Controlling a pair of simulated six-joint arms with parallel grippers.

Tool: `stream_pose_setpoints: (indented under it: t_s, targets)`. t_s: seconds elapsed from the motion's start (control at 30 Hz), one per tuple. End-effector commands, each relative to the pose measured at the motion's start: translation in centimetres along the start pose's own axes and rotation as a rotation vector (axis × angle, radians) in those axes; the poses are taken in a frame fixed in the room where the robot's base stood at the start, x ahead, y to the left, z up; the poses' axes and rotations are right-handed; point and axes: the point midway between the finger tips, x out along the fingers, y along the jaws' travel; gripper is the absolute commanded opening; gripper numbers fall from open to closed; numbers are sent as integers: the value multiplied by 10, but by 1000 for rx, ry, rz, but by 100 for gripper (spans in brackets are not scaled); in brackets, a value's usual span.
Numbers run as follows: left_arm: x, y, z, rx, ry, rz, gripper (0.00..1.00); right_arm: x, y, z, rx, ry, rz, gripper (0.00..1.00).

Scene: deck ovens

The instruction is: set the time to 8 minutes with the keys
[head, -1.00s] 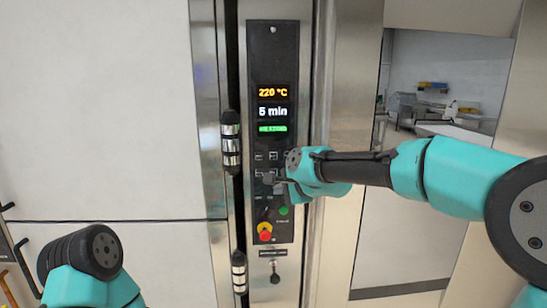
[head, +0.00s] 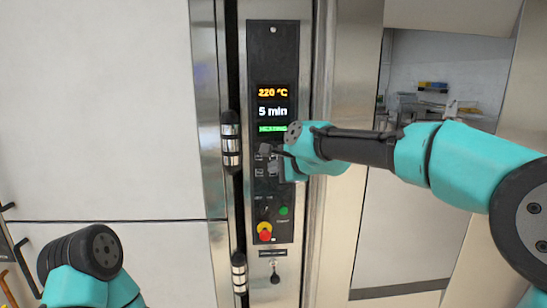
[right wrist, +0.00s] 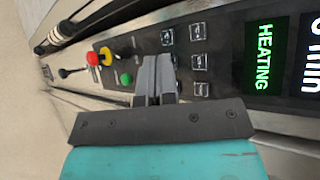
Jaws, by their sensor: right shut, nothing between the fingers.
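The oven's control panel (head: 285,65) is upright in the head view. Its display (head: 272,111) reads 5 min, below an orange 220 °C and above a green HEATING line. The small square keys (head: 259,172) sit below the display, partly hidden by my right gripper (head: 267,157).
Below the keys are a green button (head: 284,211) and a red knob on a yellow base (head: 265,233). Door handles (head: 231,145) stand out just left of the panel. A kitchen counter shows at the far right.

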Motion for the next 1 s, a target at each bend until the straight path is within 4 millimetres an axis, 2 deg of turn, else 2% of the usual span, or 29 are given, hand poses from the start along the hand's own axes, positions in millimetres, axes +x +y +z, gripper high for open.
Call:
stream_pose_setpoints:
  t_s: [0.53,1.0]
  targets:
    - [0,0,0,0,0,0,0,43,-30,-32,2,1,0,0]
    - [0,0,0,0,0,0,0,50,-36,-37,1,0,1,0]
